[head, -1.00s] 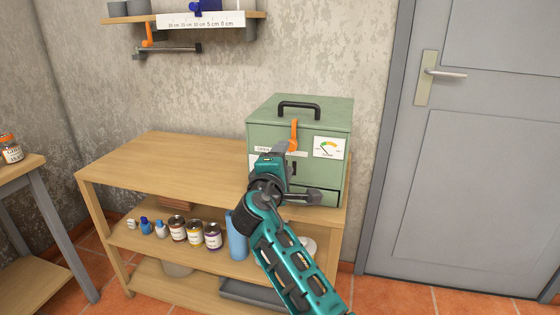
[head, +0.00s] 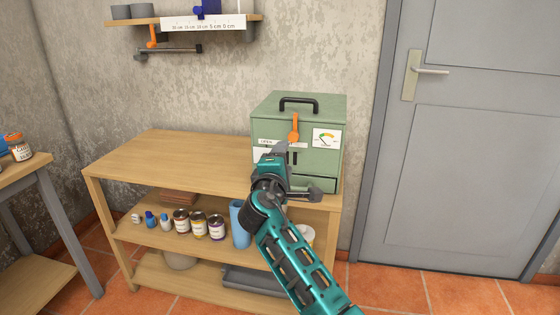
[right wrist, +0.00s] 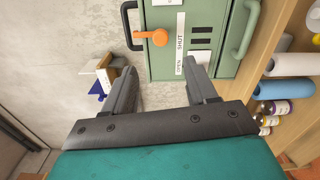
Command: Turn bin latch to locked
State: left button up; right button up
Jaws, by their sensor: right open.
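The green bin (head: 315,160) stands on the right end of the wooden shelf unit's top. Its orange latch (head: 294,130) is on the front face, arm pointing up toward the black carry handle (head: 299,102). In the right wrist view, turned on its side, the latch (right wrist: 152,37) shows near a white strip (right wrist: 180,44) reading SHUT and OPEN. My right gripper (head: 284,153) is in front of the bin, below the latch, hiding part of the front. In the right wrist view its fingers (right wrist: 160,82) are apart with nothing between them. My left gripper is out of view.
The shelf top (head: 170,155) left of the bin is clear. Jars and bottles (head: 198,224) and a blue cylinder (head: 240,222) stand on the shelf below. A wall shelf (head: 180,20) hangs above left. A grey door (head: 460,140) is at the right.

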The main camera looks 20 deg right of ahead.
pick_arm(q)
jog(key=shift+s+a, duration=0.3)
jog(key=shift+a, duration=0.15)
pick_arm(e)
jog(key=shift+s+a, duration=0.2)
jog(key=shift+s, duration=0.1)
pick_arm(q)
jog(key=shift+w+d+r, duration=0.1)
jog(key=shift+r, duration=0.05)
